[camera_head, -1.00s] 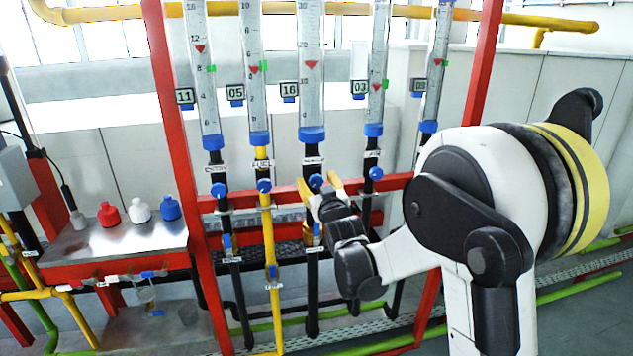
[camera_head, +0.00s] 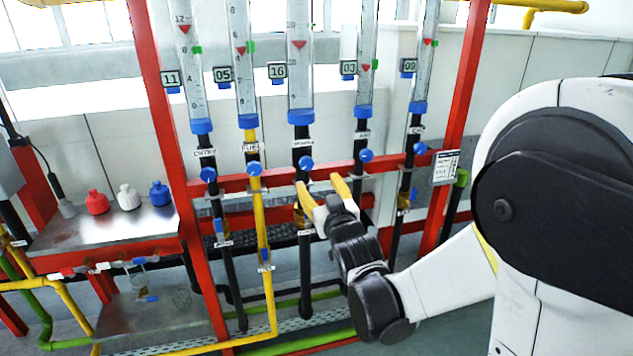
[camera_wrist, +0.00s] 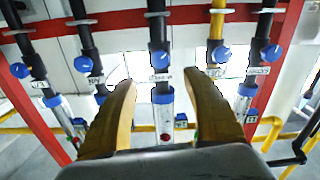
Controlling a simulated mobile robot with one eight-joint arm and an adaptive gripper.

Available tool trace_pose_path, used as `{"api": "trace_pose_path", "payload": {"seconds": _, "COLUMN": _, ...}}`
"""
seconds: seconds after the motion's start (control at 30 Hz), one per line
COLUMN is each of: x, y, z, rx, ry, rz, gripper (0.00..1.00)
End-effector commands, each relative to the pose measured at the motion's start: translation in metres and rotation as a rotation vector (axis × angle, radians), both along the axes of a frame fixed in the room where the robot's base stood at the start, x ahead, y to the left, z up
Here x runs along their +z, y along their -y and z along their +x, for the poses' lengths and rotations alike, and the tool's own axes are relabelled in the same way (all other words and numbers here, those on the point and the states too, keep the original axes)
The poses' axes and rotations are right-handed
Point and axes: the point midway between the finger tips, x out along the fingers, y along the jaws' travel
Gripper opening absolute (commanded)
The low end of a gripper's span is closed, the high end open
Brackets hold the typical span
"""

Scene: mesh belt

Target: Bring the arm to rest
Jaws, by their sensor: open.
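My gripper (camera_head: 323,191) has two yellow fingers, spread apart with nothing between them. It is near the red rack (camera_head: 235,184), in front of the pipe under the tube tagged 16 and below that pipe's blue knob (camera_head: 305,163). The wrist view shows my gripper (camera_wrist: 160,115) from behind. Its open fingers frame the middle black pipe, its blue knob (camera_wrist: 159,58) and a clear tube (camera_wrist: 165,125). I cannot tell whether a finger touches the rack or a pipe. My white and black arm reaches in from the right.
Several clear tubes with red marks hang on the rack, each above a pipe with a blue knob. A metal shelf (camera_head: 60,245) at left holds a red bottle (camera_head: 97,202), a white bottle (camera_head: 129,198) and a blue bottle (camera_head: 160,194). Floor shows at lower right.

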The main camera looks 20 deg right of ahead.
Motion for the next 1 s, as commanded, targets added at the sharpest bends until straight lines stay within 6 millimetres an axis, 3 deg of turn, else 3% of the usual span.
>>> {"api": "trace_pose_path", "payload": {"seconds": 0.27, "x": 0.001, "y": 0.001, "z": -0.004, "rx": -0.004, "ry": -0.025, "rz": 0.004, "gripper": 0.58}}
{"api": "trace_pose_path", "payload": {"seconds": 0.43, "x": 0.0, "y": 0.006, "z": -0.035, "rx": -0.025, "ry": -0.181, "rz": 0.024, "gripper": 0.58}}
{"api": "trace_pose_path", "payload": {"seconds": 0.57, "x": -0.01, "y": 0.009, "z": -0.084, "rx": -0.043, "ry": -0.368, "rz": 0.048, "gripper": 0.58}}
{"api": "trace_pose_path", "payload": {"seconds": 0.9, "x": -0.057, "y": 0.004, "z": -0.243, "rx": -0.062, "ry": -0.819, "rz": 0.103, "gripper": 0.58}}
{"api": "trace_pose_path", "payload": {"seconds": 1.0, "x": -0.067, "y": 0.002, "z": -0.274, "rx": -0.06, "ry": -0.895, "rz": 0.111, "gripper": 0.58}}
